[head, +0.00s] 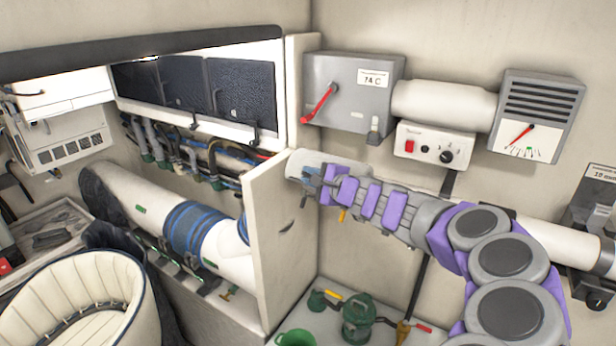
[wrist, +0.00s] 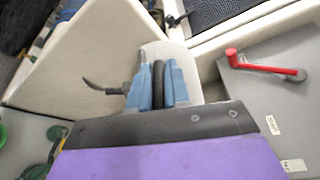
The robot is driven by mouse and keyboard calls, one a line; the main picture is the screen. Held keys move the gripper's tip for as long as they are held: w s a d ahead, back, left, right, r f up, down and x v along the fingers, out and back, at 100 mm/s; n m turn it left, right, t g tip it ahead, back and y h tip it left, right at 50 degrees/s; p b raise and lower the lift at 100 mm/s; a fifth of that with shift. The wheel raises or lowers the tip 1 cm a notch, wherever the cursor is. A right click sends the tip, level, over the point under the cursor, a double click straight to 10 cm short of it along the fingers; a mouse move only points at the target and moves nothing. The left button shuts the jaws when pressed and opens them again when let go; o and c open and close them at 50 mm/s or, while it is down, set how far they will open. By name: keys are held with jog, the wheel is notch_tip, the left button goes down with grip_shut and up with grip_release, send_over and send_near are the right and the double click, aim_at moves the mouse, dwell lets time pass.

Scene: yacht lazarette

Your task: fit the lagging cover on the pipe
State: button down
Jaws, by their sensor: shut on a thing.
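My gripper (head: 318,182) is shut on a pale grey, rounded piece (head: 306,164), which looks like the lagging cover. In the wrist view my blue fingers (wrist: 157,88) close around a black strip, with the pale cover (wrist: 168,52) behind them. The cover is held in the air beside the edge of a white upright panel (head: 280,215); I cannot tell if they touch. A thick white pipe (head: 138,195) with blue bands (head: 188,226) and a dark left end lies left of the panel, apart from the cover. The panel hides its right end.
A grey box with a red lever (head: 345,92) and a gauge box (head: 537,112) are on the wall, joined by another white pipe (head: 443,101). A control box (head: 433,145) hangs below. Green fittings (head: 358,318) stand low. A cream seat (head: 80,300) is at lower left.

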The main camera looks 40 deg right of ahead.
jog(key=shift+w+d+p, duration=0.55)
jog(key=shift+d+p, duration=0.15)
jog(key=shift+d, duration=0.65)
jog(key=shift+w+d+p, duration=0.55)
jog(key=shift+d+p, duration=0.15)
jog(key=shift+d, duration=0.7)
jog(key=shift+w+d+p, duration=0.55)
jog(key=shift+d+p, duration=0.15)
jog(key=shift+d, duration=0.65)
jog(key=shift+s+a+b, duration=0.1)
jog(key=shift+b, duration=0.3)
jog(key=shift+f+b, duration=2)
jog(key=shift+f, duration=0.35)
dwell(1.0)
